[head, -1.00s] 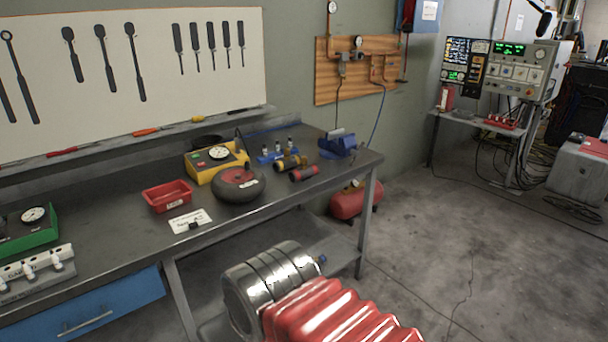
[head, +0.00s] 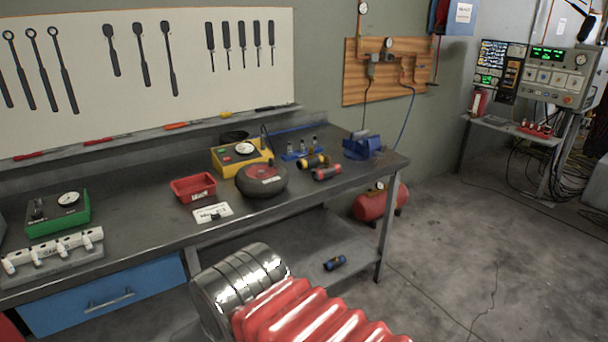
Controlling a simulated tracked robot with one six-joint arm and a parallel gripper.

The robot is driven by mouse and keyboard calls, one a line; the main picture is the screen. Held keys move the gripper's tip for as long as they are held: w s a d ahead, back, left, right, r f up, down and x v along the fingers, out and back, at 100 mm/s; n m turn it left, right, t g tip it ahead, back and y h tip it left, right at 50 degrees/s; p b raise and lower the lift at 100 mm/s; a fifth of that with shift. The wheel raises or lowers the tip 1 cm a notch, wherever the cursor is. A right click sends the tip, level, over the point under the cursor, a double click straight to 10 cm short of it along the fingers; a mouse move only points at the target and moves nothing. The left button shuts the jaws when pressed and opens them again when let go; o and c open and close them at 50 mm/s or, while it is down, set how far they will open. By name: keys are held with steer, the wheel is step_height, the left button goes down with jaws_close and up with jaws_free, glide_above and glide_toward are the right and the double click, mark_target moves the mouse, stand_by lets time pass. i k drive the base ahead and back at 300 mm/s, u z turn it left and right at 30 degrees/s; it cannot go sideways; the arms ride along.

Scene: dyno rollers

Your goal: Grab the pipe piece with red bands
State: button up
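The pipe piece with red bands (head: 326,173) is a short dark cylinder with red at its ends. It lies on its side on the workbench (head: 130,220), near the right front edge. A similar pipe piece with yellow bands (head: 313,162) lies just behind it to the left. A pipe piece with blue bands (head: 335,262) lies on the shelf under the bench. My arm, with red bellows and a metal section, shows at the bottom centre. My gripper is not in view.
A dark round device (head: 262,179) stands left of the pipe pieces, with a yellow gauge box (head: 228,160) behind it. A blue vise (head: 363,147) is at the bench's right end. A red bin (head: 194,187) stands further left. Open floor (head: 450,255) lies to the right.

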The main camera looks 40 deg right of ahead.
mark_target(326, 174)
steer(key=u, duration=3.15)
steer(key=k, duration=2.2)
steer(key=z, duration=0.05)
